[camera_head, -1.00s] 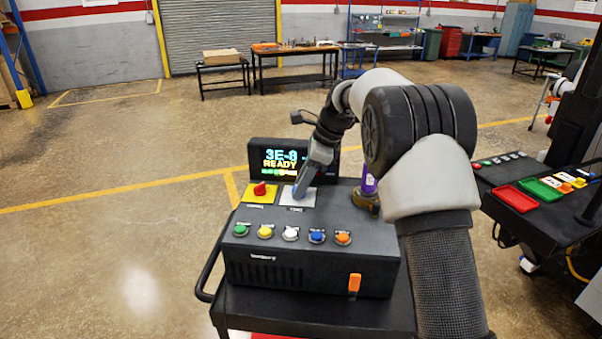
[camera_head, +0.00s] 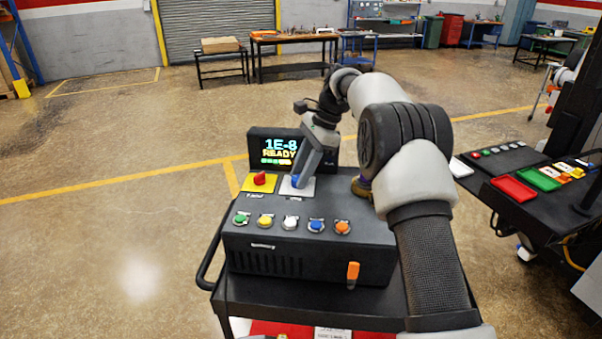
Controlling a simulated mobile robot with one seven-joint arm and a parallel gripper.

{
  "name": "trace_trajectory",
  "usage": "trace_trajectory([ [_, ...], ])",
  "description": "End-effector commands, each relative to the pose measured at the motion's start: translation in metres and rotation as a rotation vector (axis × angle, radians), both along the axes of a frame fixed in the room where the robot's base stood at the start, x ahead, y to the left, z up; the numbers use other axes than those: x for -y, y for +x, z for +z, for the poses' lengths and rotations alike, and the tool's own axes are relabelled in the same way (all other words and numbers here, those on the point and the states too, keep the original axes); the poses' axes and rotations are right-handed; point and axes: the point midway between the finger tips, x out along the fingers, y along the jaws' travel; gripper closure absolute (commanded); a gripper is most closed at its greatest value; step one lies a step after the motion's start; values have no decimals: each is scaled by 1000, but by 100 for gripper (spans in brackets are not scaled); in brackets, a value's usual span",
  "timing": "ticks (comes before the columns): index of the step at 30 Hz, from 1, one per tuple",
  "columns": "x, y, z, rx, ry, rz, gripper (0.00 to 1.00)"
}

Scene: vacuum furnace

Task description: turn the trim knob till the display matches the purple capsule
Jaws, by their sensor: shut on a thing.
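The display (camera_head: 281,149) at the back of the black control box reads "1E-8 READY", with a row of small coloured marks below. My gripper (camera_head: 297,182) points down over the white plate (camera_head: 308,190) and is shut on the blue trim knob (camera_head: 295,181), which it mostly hides. The purple capsule is almost wholly hidden behind my arm. Only its brass-coloured base (camera_head: 361,187) shows clearly, at the right of the box top.
A red knob (camera_head: 260,179) on a yellow plate sits just left of my gripper. Several coloured buttons (camera_head: 290,223) line the box front, with an orange lever (camera_head: 352,272) below. A side table at right holds a red tray (camera_head: 513,189) and a green tray (camera_head: 539,179).

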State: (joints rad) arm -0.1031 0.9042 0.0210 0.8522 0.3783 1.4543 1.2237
Motion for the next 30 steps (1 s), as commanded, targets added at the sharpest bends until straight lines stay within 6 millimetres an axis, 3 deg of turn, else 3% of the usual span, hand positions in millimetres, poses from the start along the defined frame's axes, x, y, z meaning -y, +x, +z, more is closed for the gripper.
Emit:
trace_trajectory([
  [7,0,0,1,3,1,2,94],
  [8,0,0,1,3,1,2,66],
  [11,0,0,1,2,1,1,52],
  [21,2,1,4,2,1,-1,52],
  [30,19,6,48,5,1,0,52],
])
